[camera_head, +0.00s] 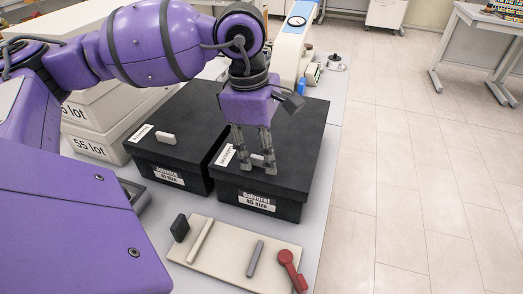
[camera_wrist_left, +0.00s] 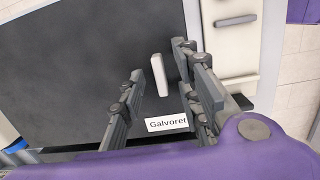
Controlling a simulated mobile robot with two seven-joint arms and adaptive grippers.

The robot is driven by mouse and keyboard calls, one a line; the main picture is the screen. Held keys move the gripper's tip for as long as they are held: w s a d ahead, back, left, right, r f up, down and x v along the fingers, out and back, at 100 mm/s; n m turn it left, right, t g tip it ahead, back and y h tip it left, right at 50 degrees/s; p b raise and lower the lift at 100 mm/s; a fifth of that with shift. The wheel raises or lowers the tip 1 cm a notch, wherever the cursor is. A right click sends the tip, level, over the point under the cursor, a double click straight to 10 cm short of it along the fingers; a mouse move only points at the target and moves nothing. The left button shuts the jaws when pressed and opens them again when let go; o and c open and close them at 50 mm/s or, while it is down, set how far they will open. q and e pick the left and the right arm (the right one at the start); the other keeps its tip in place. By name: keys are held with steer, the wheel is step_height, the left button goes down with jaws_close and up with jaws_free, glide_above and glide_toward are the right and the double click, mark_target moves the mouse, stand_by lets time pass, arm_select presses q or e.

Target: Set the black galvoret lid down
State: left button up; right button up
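My left gripper (camera_head: 255,165) points down over the lid with one finger on each side of the handle. In the left wrist view the handle (camera_wrist_left: 160,75) shows between the spread fingers with gaps, above the "Galvoret" label (camera_wrist_left: 167,123). That gripper looks open. My right gripper is not in view.
A second black lidded box (camera_head: 180,125) stands close on the left. In front, a beige board (camera_head: 225,252) carries bars and a red tool (camera_head: 290,268). A white-and-blue device (camera_head: 290,50) stands behind. Open floor lies right of the table.

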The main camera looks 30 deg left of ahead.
arm_select(q)
step_height(320, 180, up, 12)
steer(key=a, duration=0.1)
steer(key=shift+s+a, duration=0.15)
steer(key=shift+s, duration=0.15)
steer(key=shift+f, duration=0.1)
stand_by(0.4)
